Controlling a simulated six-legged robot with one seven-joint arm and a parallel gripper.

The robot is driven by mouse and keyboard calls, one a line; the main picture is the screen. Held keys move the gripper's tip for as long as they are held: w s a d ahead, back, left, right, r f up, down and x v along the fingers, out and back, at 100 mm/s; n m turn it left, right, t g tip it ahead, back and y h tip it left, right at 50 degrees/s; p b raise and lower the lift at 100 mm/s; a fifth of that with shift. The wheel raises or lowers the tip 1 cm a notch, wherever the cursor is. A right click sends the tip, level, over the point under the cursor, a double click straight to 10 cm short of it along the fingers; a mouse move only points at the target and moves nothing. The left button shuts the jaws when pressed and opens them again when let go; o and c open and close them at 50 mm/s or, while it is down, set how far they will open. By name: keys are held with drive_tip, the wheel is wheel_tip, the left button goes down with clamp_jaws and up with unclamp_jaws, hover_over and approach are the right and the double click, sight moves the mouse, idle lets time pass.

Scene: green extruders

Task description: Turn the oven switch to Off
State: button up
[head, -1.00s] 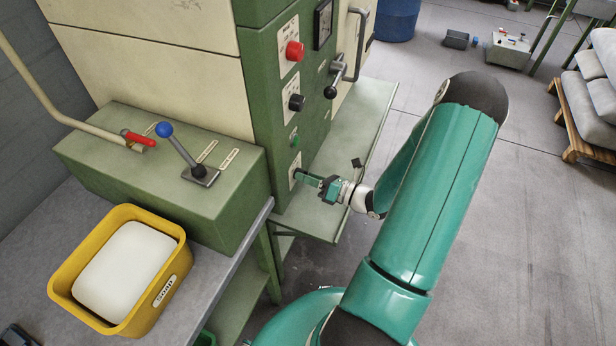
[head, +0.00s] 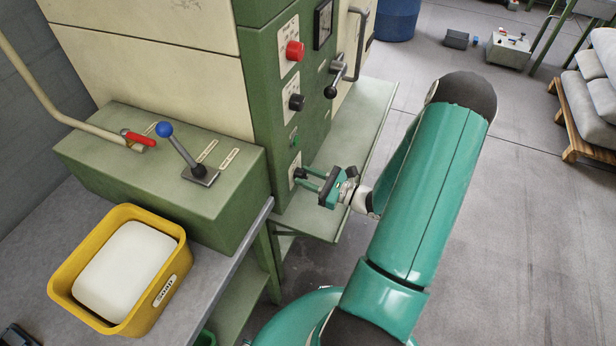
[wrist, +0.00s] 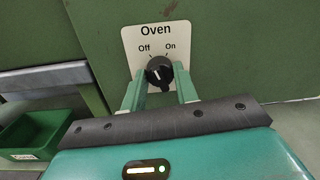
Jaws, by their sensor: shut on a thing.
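The oven switch (wrist: 159,72) is a black round knob with a white mark, on a plate (wrist: 158,40) labelled "Oven", with "Off" at upper left and "On" at upper right. The mark points roughly upward; its exact setting is hard to tell. In the wrist view my gripper (wrist: 160,84) has one green finger on each side of the knob and is shut on it.
Above are a green button (head: 295,140), a black knob (head: 296,102) and a red knob (head: 294,51). A green shelf (head: 350,130) lies behind my gripper. A yellow bin (head: 70,290) and a blue-knobbed lever (head: 178,145) are at left. Open floor is at right.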

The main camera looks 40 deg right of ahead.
drive_tip(key=shift+n, duration=1.1)
drive_tip(key=o, duration=1)
drive_tip(key=shift+c, duration=0.2)
drive_tip(key=shift+s, duration=0.1)
drive_tip(key=v, duration=1.3)
drive_tip(key=shift+s+d, duration=0.3)
